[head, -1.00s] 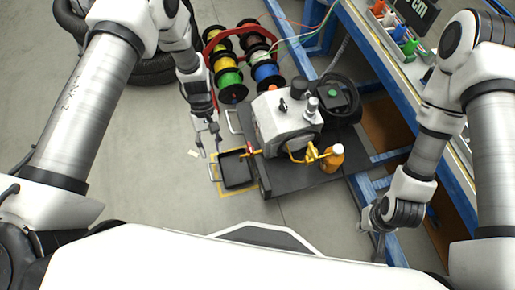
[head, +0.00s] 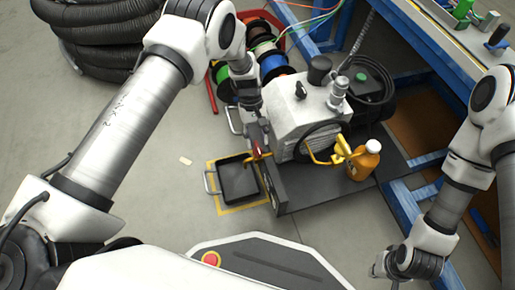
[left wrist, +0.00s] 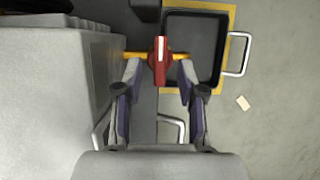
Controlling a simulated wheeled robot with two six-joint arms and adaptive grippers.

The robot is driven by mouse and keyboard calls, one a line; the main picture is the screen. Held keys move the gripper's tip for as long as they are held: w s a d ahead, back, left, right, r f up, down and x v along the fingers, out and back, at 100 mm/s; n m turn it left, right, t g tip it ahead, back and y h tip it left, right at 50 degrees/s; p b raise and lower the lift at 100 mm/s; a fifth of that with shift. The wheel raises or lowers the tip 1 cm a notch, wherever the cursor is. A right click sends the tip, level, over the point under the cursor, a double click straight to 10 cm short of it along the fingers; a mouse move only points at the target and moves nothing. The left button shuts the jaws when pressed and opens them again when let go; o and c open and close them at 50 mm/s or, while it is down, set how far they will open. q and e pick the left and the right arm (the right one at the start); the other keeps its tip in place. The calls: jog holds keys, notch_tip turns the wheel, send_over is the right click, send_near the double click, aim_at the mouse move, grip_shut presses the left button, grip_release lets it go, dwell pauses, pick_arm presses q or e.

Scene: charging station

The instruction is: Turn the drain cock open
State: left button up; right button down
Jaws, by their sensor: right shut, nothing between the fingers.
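The drain cock has a red handle (left wrist: 160,62) with a white stripe, on a short yellow pipe (left wrist: 133,55) at the side of the grey machine (head: 305,115). In the left wrist view the handle lies across the pipe. My left gripper (left wrist: 160,72) is open, with one fingertip on each side of the handle; I see a gap on both sides. In the head view the handle (head: 257,152) is small and partly hidden by my left gripper (head: 256,138). My right gripper (head: 379,266) is shut and empty, low at the right, far from the cock.
A black drip tray (head: 239,180) stands on the floor in a yellow outline beside the machine's dark base (head: 330,186). An orange bottle (head: 364,160) stands on the base. Cable reels (head: 268,62) are behind. A blue-framed bench (head: 440,75) is at the right.

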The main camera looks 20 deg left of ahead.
aim_at(258, 151)
pick_arm(q)
jog(key=x, duration=0.2)
jog(key=shift+s+f+b, duration=0.1)
jog(key=shift+f+b, duration=0.25)
jog(key=shift+r, duration=0.1)
pick_arm(e)
jog(key=shift+f, duration=0.6)
pick_arm(q)
grip_shut()
